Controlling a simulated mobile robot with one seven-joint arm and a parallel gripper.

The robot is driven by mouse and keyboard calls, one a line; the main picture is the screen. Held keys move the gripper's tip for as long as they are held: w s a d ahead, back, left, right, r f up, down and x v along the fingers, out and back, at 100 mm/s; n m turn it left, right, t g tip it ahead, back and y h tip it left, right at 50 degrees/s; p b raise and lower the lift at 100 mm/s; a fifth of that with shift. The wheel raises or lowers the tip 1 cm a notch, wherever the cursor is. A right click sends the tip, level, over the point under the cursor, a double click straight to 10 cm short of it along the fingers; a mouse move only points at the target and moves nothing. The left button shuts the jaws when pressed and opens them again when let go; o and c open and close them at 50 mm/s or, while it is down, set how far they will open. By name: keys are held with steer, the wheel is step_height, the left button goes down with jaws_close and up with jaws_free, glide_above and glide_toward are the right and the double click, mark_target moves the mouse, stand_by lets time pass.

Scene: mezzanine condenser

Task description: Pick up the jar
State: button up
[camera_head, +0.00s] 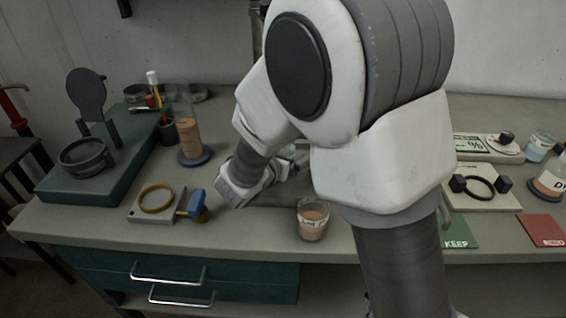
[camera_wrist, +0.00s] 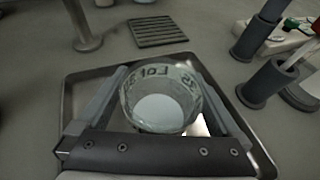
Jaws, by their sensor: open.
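A clear glass jar (camera_wrist: 160,103) with a lettered label band, partly reading "LOT" and "25", stands in the wrist view with its open mouth toward the camera and a pale round inside. My gripper (camera_wrist: 158,72) is open, with one finger on each side of the jar. The jar lies between the fingers; I cannot tell whether either one touches it. In the head view my arm covers most of this spot, so the jar is not clearly seen there.
A shallow tray (camera_wrist: 78,82) lies around and beneath the jar. A slotted plate (camera_wrist: 158,31) lies beyond. In the head view a glass with pinkish contents (camera_head: 313,222) stands near the front edge, and a blue-headed tool (camera_head: 191,204) lies left. Dark posts (camera_wrist: 262,85) stand right.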

jaws_close()
stand_by(0.5)
steer(key=shift+r, duration=0.2)
